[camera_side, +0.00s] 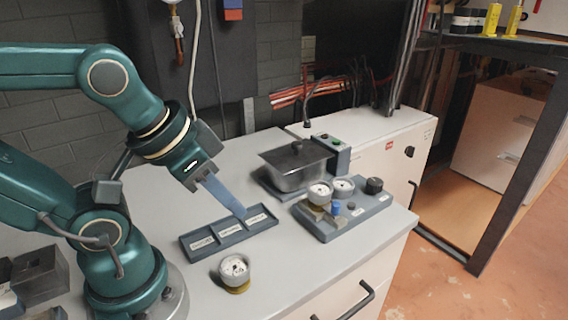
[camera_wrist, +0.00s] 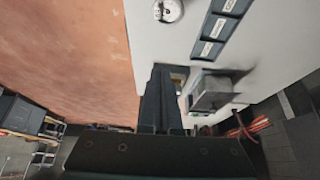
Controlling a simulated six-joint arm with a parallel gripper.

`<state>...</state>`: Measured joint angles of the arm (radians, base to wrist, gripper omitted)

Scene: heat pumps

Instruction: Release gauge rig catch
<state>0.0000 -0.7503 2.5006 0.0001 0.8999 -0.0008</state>
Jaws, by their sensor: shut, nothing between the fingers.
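The gauge rig (camera_side: 352,222) is a dark grey-blue base at the right of the worktop in the side view. It carries two round white-faced gauges (camera_side: 320,192), a black knob (camera_side: 374,185) and a small blue part (camera_side: 336,207). I cannot tell for certain which part is the catch. My gripper (camera_side: 241,213) is shut and empty, slanting down with its tips over the labelled tray, left of the rig and apart from it. In the wrist view my gripper (camera_wrist: 161,68) hides most of the rig.
A three-compartment labelled tray (camera_side: 187,246) lies left of the rig; it also shows in the wrist view (camera_wrist: 217,28). A loose gauge (camera_side: 234,268) stands in front of it. A lidded metal box (camera_side: 297,170) stands behind the rig. The worktop's front edge is close.

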